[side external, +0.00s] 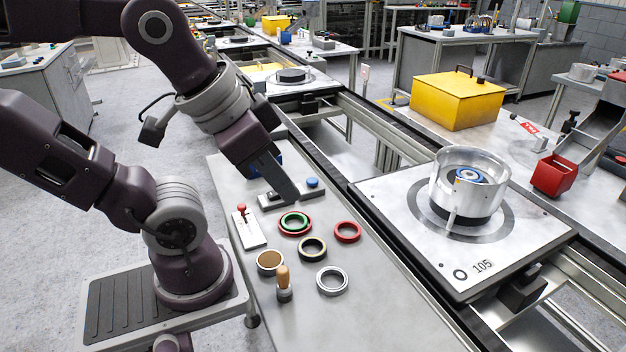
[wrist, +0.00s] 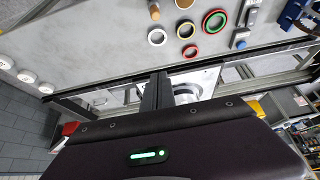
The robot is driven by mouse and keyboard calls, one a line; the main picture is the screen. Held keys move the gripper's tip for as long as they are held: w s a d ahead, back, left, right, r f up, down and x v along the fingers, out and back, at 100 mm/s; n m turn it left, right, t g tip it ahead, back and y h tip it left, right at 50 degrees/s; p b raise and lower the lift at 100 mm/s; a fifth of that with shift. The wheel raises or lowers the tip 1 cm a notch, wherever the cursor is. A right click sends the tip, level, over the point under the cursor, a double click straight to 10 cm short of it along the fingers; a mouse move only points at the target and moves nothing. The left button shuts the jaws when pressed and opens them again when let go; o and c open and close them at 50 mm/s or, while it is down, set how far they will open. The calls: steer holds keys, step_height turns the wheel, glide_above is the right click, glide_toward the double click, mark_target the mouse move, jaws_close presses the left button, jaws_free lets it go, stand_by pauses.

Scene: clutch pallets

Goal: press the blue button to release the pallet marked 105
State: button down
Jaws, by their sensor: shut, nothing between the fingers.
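The blue button (side external: 312,183) sits on the right end of a grey control box (side external: 318,193) on the bench beside the conveyor. In the wrist view the button (wrist: 241,44) is right of my fingers. My gripper (side external: 289,197) is shut and empty, pointing down. In the side view its tip covers the middle of the box, left of the button; its height above the box is unclear. The pallet marked 105 (side external: 385,197) is on the conveyor and carries a metal clutch housing (side external: 468,187); in the wrist view my fingers (wrist: 157,75) partly cover it.
Near the box lie a small plate with a red-tipped lever (side external: 242,230), red and green rings (side external: 294,223), a red ring (side external: 347,232), other rings and a wooden-handled tool (side external: 284,280). A yellow case (side external: 457,100) and red bin (side external: 554,175) stand beyond the conveyor.

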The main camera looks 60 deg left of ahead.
stand_by(0.4)
steer(key=w+a+n+g+h, duration=0.2)
steer(key=w+n+h, duration=0.1)
steer(key=w+n, duration=0.4)
steer(key=n+t, duration=0.5)
steer(key=n, duration=1)
glide_above(308, 180)
step_height(308, 180, down, 9)
steer(key=shift+h, duration=0.4)
steer(key=shift+f, duration=4.3)
steer(key=shift+f, duration=0.1)
steer(key=shift+f, duration=0.35)
